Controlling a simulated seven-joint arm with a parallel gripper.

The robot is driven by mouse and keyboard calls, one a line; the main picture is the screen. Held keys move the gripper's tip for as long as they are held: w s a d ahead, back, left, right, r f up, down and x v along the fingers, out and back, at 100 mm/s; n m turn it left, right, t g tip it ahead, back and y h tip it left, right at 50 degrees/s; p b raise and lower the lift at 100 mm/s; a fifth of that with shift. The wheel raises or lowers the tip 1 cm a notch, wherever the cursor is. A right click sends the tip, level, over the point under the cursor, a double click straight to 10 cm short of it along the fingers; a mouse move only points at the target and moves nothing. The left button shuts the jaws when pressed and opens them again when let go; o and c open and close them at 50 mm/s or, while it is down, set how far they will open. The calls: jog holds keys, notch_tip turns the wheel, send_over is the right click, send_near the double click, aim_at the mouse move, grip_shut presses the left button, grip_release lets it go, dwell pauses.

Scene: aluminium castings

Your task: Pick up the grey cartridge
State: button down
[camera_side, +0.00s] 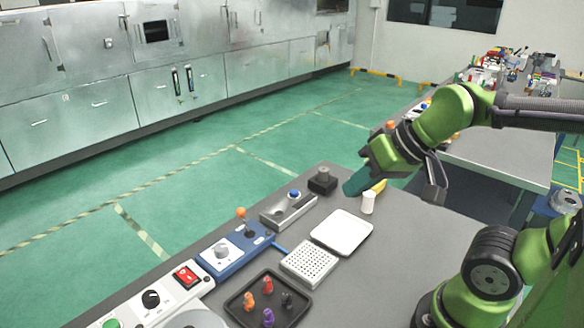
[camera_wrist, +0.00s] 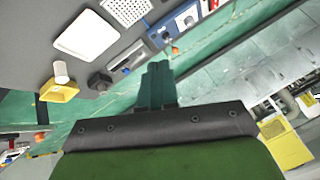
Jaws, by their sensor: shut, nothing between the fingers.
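No part is plainly labelled as the grey cartridge. A short dark grey cylinder (camera_side: 323,173) stands on a black block (camera_side: 321,185) near the table's far edge; the block also shows in the wrist view (camera_wrist: 99,82). A pale, off-white cylinder (camera_side: 368,204) stands next to a yellow piece (camera_side: 379,187); in the wrist view the pale cylinder (camera_wrist: 61,72) is beside the yellow piece (camera_wrist: 58,93). I cannot tell which cylinder is the cartridge. My gripper (camera_side: 350,190) has its green fingers shut and empty, between the black block and the yellow piece in the side view; it also shows in the wrist view (camera_wrist: 158,68).
A white square tray (camera_side: 341,232) and a white perforated rack (camera_side: 308,264) lie nearby. A black tray (camera_side: 240,301) holds several coloured figures. Control boxes, including a blue one (camera_side: 233,250), line the far edge. Bare grey tabletop (camera_side: 410,250) lies to the right.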

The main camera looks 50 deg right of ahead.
jog(key=c, duration=1.8)
grip_release()
jog(key=o, duration=1.1)
jog(key=shift+o, duration=0.2)
